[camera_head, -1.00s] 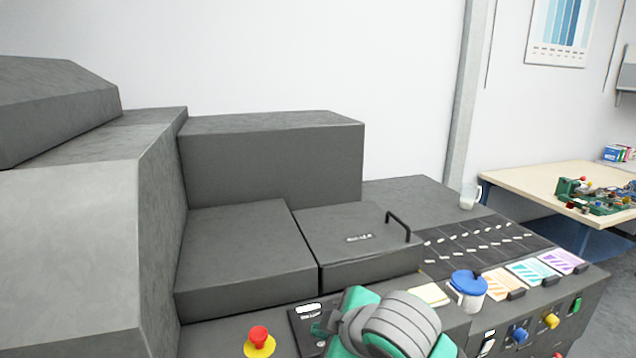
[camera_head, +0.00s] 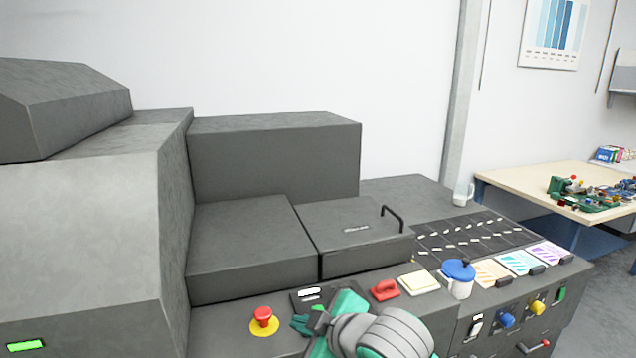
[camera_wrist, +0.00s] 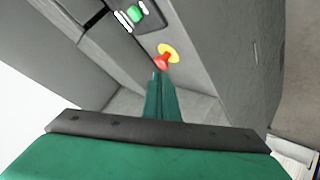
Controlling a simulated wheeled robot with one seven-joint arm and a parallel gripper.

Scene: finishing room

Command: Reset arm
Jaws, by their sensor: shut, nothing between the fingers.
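My gripper (camera_head: 308,323) is at the bottom middle of the head view, at the front of the grey machine (camera_head: 245,250). Its green fingers point left, toward the red emergency button on a yellow base (camera_head: 263,320). In the wrist view the green fingers (camera_wrist: 160,82) are together with nothing between them. Their tips appear just below the red button (camera_wrist: 163,60) in that picture; I cannot tell whether they touch it. My arm's green and grey wrist hides part of the machine's front.
A blue-lidded white pot (camera_head: 459,281), a red-handled item (camera_head: 384,290) and coloured cards (camera_head: 517,263) lie along the machine's front ledge. A black handle (camera_head: 393,216) stands up from the lid. A wooden table (camera_head: 510,186) with green parts is at the right. A white cup (camera_head: 462,194) stands behind.

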